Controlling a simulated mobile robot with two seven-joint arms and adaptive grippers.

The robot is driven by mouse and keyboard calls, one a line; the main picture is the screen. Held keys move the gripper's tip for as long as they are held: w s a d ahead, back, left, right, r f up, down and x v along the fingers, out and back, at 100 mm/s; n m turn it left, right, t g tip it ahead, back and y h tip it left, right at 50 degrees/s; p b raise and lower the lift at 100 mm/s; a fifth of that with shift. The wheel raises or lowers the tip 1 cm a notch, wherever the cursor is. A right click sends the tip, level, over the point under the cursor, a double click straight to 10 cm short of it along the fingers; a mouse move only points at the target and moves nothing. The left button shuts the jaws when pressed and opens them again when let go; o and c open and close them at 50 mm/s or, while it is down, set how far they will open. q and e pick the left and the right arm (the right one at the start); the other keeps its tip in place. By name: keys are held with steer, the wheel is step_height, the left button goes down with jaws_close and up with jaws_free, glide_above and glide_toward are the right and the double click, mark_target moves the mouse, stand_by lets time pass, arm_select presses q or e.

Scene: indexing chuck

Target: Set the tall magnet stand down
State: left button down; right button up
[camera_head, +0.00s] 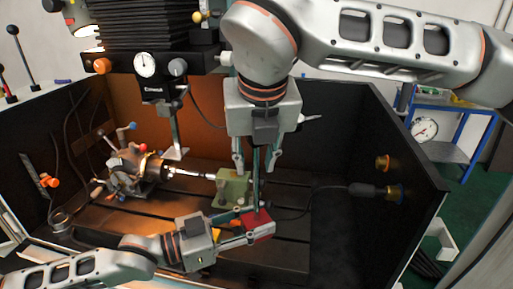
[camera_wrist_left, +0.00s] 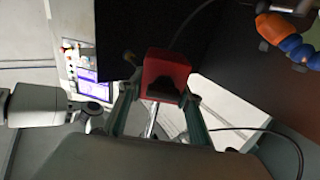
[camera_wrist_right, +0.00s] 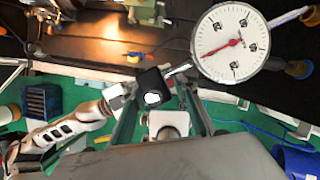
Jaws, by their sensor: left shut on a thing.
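In the head view my left gripper (camera_head: 250,229) is shut on the red base (camera_head: 262,225) of the tall magnet stand. The base also shows between its fingers in the left wrist view (camera_wrist_left: 166,72). The dark post (camera_head: 257,185) rises upright from it. I cannot tell whether the base touches the bed. My right gripper (camera_head: 257,165) points down from above, its fingers apart on either side of the post. In the right wrist view a black clamp (camera_wrist_right: 150,84) lies between these fingers, with a white dial gauge (camera_wrist_right: 231,43) with a red needle beside it.
A green block (camera_head: 231,188) stands just left of the post. The chuck unit (camera_head: 130,172) with coloured knobs is further left, below the machine head (camera_head: 150,65). The slotted bed (camera_head: 285,252) is clear at front right.

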arm_select(q)
steer(key=shift+r, duration=0.25)
arm_select(e)
steer(key=shift+f, duration=0.2)
jaws_close()
arm_select(q)
steer(key=c, duration=1.3)
jaws_free()
arm_select(e)
steer(key=shift+r, duration=0.15)
arm_select(q)
steer(key=shift+f, duration=0.1)
arm_select(e)
steer(key=shift+w, duration=0.1)
